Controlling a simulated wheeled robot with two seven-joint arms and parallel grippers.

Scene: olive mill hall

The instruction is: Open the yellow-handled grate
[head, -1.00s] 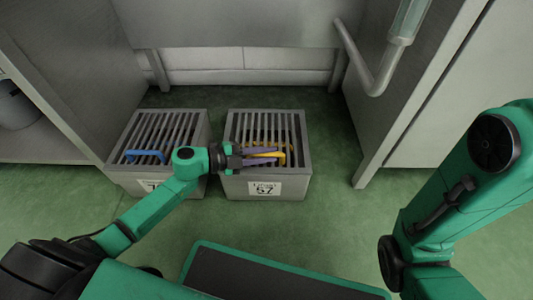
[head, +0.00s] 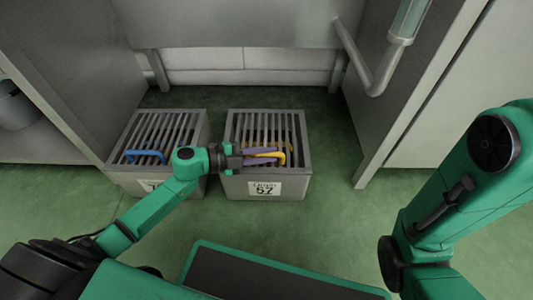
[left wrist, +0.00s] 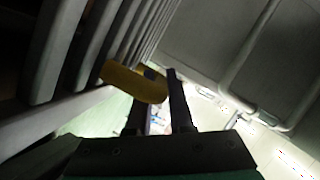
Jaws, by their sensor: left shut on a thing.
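The yellow-handled grate (head: 284,122) lies flat on top of a grey box labelled 57, in the middle of the head view. Its yellow handle (head: 280,155) is at the near edge of the grate. My left gripper (head: 264,157) reaches in from the left and is shut on the yellow handle. In the left wrist view the handle (left wrist: 135,82) shows at the fingers, beside the grate's dark bars (left wrist: 95,45). My right gripper is out of view; only part of the right arm shows.
A second box with a blue-handled grate (head: 165,128) stands just left. Grey metal panels and a pipe (head: 372,75) rise behind and to the right. Green floor (head: 335,205) is free to the right of the boxes.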

